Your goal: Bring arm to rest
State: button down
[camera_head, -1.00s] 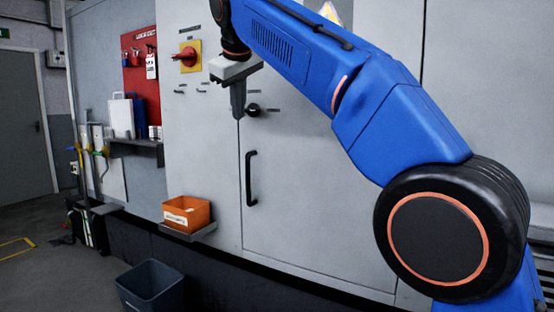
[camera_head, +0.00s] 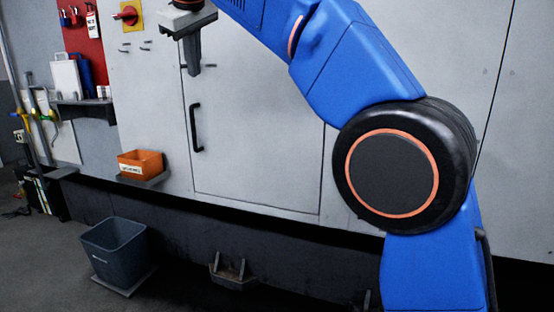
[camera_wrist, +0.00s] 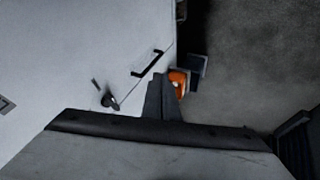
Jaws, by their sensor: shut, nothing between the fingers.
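My blue arm crosses the upper right of the head view. My gripper (camera_head: 194,70) hangs from it at the top, fingers pointing down and shut with nothing between them. It is in front of the upper part of a grey cabinet door with a black handle (camera_head: 195,128). In the wrist view the closed fingers (camera_wrist: 163,98) show past the dark gripper body, with the door handle (camera_wrist: 148,62) beyond them. I see no contact between the gripper and the door.
An orange bin (camera_head: 140,163) sits on a small ledge on the cabinet front. A dark waste bin (camera_head: 115,250) stands on the floor below. A shelf (camera_head: 84,108) and a red lockout board (camera_head: 82,25) are at left. A yellow-and-red rotary switch (camera_head: 127,14) is above. Floor at lower left is open.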

jog(key=s+d+f+m+h, duration=0.1)
jog(key=s+d+f+m, duration=0.3)
jog(key=d, duration=0.7)
jog(key=s+d+f+g, duration=0.1)
jog(key=d+f, duration=0.5)
jog(key=d, duration=0.5)
jog(key=s+d+f+m+h, duration=0.1)
jog(key=s+d+f+m, duration=0.2)
jog(key=d, duration=0.7)
jog(key=s+d+f+m, duration=0.1)
jog(key=s+d+f, duration=0.4)
jog(key=s+f, duration=0.3)
jog(key=s+d+f+m, duration=0.2)
jog(key=s+d+f, duration=0.4)
jog(key=f, duration=0.8)
jog(key=s+d+f+m+g, duration=0.1)
jog(key=s+d+f+m, duration=0.1)
jog(key=s+d+f, duration=0.4)
jog(key=s+f, duration=0.4)
jog(key=f, duration=0.1)
jog(key=shift+s+f, duration=0.2)
jog(key=shift+f, duration=0.1)
